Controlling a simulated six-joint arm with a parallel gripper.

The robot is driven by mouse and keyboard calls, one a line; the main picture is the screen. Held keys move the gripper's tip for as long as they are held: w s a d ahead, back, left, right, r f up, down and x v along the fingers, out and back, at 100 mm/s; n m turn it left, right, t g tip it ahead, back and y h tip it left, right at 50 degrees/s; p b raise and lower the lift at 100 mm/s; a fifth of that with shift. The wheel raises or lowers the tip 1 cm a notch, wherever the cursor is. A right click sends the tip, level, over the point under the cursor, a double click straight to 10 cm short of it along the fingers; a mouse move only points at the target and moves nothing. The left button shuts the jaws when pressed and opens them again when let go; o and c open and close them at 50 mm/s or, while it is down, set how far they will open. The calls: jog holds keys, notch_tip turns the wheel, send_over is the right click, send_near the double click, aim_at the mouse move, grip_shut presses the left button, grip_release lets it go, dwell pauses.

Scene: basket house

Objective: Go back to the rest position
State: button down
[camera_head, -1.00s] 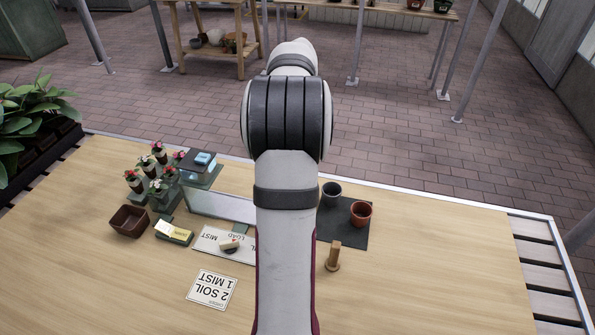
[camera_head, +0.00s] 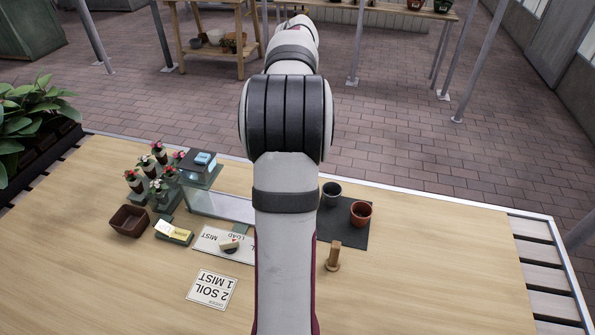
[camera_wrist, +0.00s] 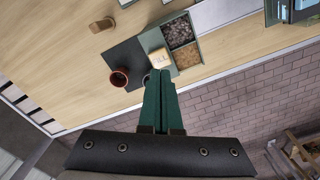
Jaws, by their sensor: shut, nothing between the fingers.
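My gripper (camera_wrist: 160,88) shows in the wrist view with its two green fingers together, shut and empty. It hangs above the far table edge, apart from the things on the table. In the head view my arm rises through the middle of the picture and hides the gripper.
The wooden table (camera_head: 420,270) carries a dark mat (camera_head: 345,233) with a grey pot (camera_head: 331,194) and a terracotta pot (camera_head: 361,214). A wooden peg-like tool (camera_head: 333,257), a brown bin (camera_head: 130,221), potted flowers (camera_head: 157,187) and an order card (camera_head: 212,289) stand or lie around. The right side is clear.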

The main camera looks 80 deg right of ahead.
notch_tip(320, 180, up, 2)
jog(key=shift+r, duration=0.2)
jog(key=w+a+r+n, duration=0.1)
jog(key=w+a+n, duration=0.5)
jog(key=a, duration=0.8)
jog(key=w+a+n, duration=0.4)
jog(key=w+a, duration=0.4)
jog(key=a, duration=0.6)
jog(key=s+a+f+n+y, duration=0.1)
jog(key=s+a+f+n, duration=0.2)
jog(key=s+a, duration=0.3)
jog(key=s+a+f+n, duration=0.3)
jog(key=s+a+n, duration=0.2)
jog(key=a, duration=0.8)
jog(key=shift+s+f+y, duration=0.25)
jog(key=shift+s+y, duration=0.1)
jog(key=shift+y, duration=0.05)
